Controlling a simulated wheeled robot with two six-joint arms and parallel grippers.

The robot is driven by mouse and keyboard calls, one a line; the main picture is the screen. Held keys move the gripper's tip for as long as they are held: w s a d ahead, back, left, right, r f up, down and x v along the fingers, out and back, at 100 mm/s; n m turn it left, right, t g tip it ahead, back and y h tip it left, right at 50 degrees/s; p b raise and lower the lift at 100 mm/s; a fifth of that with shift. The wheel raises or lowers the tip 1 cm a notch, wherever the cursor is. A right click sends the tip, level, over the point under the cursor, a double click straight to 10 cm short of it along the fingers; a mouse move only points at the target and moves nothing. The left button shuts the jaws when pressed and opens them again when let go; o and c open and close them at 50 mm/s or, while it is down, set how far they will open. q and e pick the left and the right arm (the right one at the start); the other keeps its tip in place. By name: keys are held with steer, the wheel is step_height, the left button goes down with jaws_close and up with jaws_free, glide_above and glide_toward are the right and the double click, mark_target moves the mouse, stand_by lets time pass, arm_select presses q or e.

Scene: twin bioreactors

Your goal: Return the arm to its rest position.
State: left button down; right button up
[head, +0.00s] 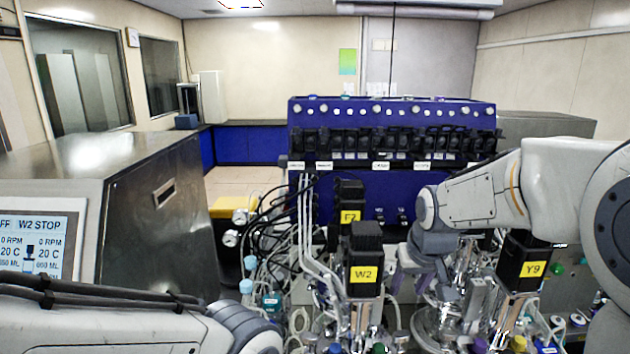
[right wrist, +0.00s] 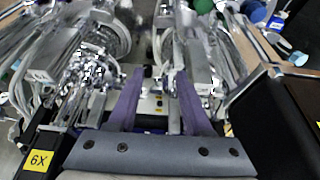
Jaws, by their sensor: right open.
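My right arm (head: 478,196) reaches in from the right at bench height. Its gripper (head: 408,268) hangs down between the black motor blocks marked W2 (head: 366,250) and Y9 (head: 523,262), partly lost among tubes and metal fittings. In the right wrist view, the two purple fingers of the gripper (right wrist: 160,88) stand apart with nothing held between them. Metal vessel tops and fittings lie on both sides of the fingers. My left arm (head: 110,312) crosses the lower left of the head view; its gripper is out of frame.
A blue pump rack (head: 340,190) stands behind the motors. Black cables and clear tubing (head: 308,240) crowd the left side. A steel cabinet (head: 155,240) with a screen (head: 40,245) stands at left. A black block (right wrist: 275,125) is close right of the gripper in the wrist view.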

steer(key=s+f+g, duration=0.2)
steer(key=s+f, duration=0.9)
steer(key=s, duration=0.3)
steer(key=s+a+f+n+g+y+b, duration=0.1)
steer(key=s+a+f+n+g+b, duration=0.1)
steer(key=s+a+f+n+b, duration=0.5)
steer(key=s+a+f+b, duration=0.5)
steer(key=s+a+b, duration=0.1)
steer(key=b, duration=0.5)
steer(key=shift+s+a+f, duration=0.2)
steer(key=shift+s+f, duration=0.05)
steer(key=shift+f, duration=0.1)
